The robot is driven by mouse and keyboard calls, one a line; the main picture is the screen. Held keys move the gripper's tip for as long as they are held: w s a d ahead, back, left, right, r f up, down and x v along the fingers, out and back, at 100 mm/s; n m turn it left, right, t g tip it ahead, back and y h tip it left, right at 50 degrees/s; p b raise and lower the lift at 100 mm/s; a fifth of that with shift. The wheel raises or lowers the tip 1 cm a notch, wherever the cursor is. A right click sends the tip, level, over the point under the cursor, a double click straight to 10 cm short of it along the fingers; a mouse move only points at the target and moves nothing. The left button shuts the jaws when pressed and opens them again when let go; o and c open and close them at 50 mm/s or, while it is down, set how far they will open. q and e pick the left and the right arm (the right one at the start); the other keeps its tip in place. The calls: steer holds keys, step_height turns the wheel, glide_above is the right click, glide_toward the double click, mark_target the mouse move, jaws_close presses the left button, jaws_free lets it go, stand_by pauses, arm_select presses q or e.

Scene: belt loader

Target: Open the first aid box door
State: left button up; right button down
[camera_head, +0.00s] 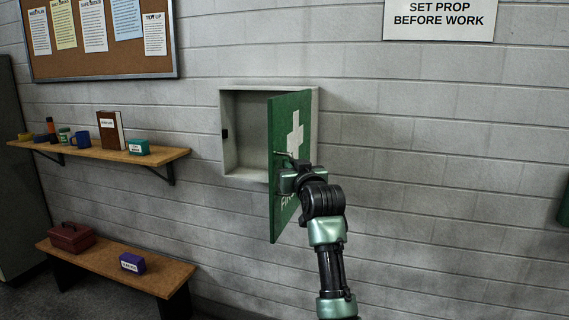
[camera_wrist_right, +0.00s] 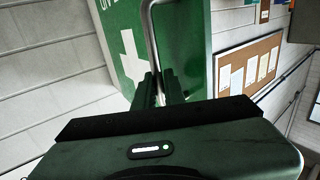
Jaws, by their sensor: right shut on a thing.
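The first aid box (camera_head: 229,132) is a pale wall cabinet in the middle of the head view. Its green door (camera_head: 284,120) with a white cross stands well open, swung out from the wall on its right edge. My right gripper (camera_head: 281,168) is at the door's free edge and shut on the metal handle (camera_head: 284,154). In the right wrist view the handle (camera_wrist_right: 149,28) runs up from between the fingers (camera_wrist_right: 160,88), beside the green door (camera_wrist_right: 120,35). The visible part of the box's inside looks empty. My left gripper is not in view.
A wooden shelf (camera_head: 165,156) with a mug, a book and small items is on the wall to the left. Below it is a bench (camera_head: 150,277) with a red toolbox (camera_head: 71,237) and a purple box (camera_head: 132,262).

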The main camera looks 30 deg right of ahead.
steer(key=shift+s+d+r, duration=0.35)
steer(key=shift+s+d, duration=0.05)
steer(key=shift+d, duration=0.05)
steer(key=c, duration=1.5)
jaws_free()
steer(key=b+v, duration=0.3)
steer(key=v, duration=0.4)
steer(key=shift+s+f, duration=0.25)
steer(key=shift+d, duration=0.15)
